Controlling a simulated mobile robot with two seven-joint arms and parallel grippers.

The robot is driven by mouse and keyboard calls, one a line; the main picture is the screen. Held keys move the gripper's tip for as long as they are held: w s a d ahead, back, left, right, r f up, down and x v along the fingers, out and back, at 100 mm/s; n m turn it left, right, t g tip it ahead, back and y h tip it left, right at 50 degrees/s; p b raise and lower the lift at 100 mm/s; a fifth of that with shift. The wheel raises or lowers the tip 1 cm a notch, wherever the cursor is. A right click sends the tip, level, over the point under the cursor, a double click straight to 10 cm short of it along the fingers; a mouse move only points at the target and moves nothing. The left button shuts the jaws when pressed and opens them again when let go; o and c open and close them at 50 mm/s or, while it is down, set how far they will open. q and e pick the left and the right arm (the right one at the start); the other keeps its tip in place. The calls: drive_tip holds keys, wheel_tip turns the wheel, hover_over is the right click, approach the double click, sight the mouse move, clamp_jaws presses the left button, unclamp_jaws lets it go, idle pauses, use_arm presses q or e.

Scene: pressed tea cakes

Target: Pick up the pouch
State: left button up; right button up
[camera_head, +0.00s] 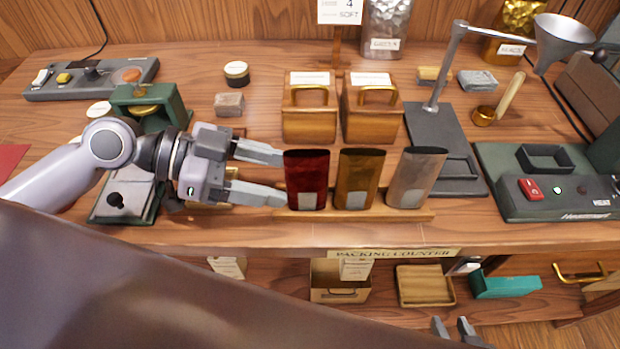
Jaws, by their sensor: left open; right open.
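Three pouches stand upright in a row on a wooden rack (385,217) near the counter's front: a red pouch (306,180), a gold-brown pouch (356,178) and a silver pouch (415,178). My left gripper (283,177) is open and comes in from the left. Its fingertips reach the left edge of the red pouch, one higher and one lower in the picture; I cannot tell whether they touch it. My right gripper (459,326) is open and empty at the bottom edge, low in front of the counter.
Two wooden boxes (309,125) with brass handles stand behind the pouches. A grey stand (440,135) with a metal funnel (563,38) and a green heat sealer (510,205) are at right. A green press (150,105) is behind my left arm. A lower shelf holds trays (425,301).

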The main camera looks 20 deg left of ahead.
sight(307, 184)
use_arm(q)
drive_tip(key=p+x, duration=0.1)
drive_tip(key=x, duration=0.4)
drive_tip(key=shift+p, duration=0.35)
drive_tip(key=shift+w+d+f, duration=0.2)
drive_tip(key=shift+d+f, duration=0.1)
drive_tip(key=shift+d, duration=0.15)
drive_tip(key=shift+c, duration=0.3)
drive_tip(key=c, duration=1)
